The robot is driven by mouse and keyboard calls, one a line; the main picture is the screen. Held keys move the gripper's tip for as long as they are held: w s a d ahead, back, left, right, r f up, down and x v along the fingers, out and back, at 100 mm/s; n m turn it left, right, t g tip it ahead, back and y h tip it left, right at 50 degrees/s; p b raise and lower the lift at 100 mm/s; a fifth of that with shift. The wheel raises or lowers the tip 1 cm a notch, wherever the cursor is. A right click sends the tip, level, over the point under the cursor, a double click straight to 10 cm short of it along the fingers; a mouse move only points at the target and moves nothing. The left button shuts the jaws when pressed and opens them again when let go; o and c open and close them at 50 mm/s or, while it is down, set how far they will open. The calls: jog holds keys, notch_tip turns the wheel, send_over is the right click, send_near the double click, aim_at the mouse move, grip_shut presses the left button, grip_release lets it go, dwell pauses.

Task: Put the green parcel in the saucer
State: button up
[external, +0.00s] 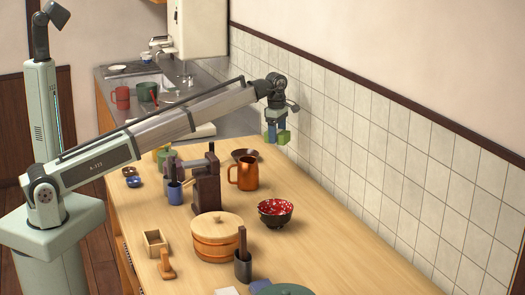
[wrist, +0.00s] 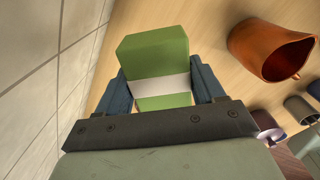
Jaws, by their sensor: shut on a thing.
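The green parcel (external: 284,137), a green block with a pale band, is held in my gripper (external: 276,134) above the far part of the table. In the wrist view the parcel (wrist: 153,55) sits between the two blue fingers of my gripper (wrist: 160,85), which are shut on its sides.
A dark mill-like stand (external: 206,183), a red patterned bowl (external: 275,213) and a lidded wooden tub (external: 216,242) are nearer. The tiled wall (external: 370,150) borders the right side.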

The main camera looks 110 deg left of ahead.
jog(key=shift+s+a+n, duration=0.25)
jog(key=shift+s+a, duration=1.25)
jog(key=shift+s, duration=2.6)
jog(key=shift+s+a+n, duration=0.25)
jog(key=shift+s+a, duration=1.25)
jog(key=shift+s, duration=2.55)
jog(key=shift+f, duration=4.5)
jog(key=shift+f, duration=0.4)
jog(key=o, duration=1.1)
notch_tip(320, 180, up, 13)
jog(key=shift+f, duration=0.1)
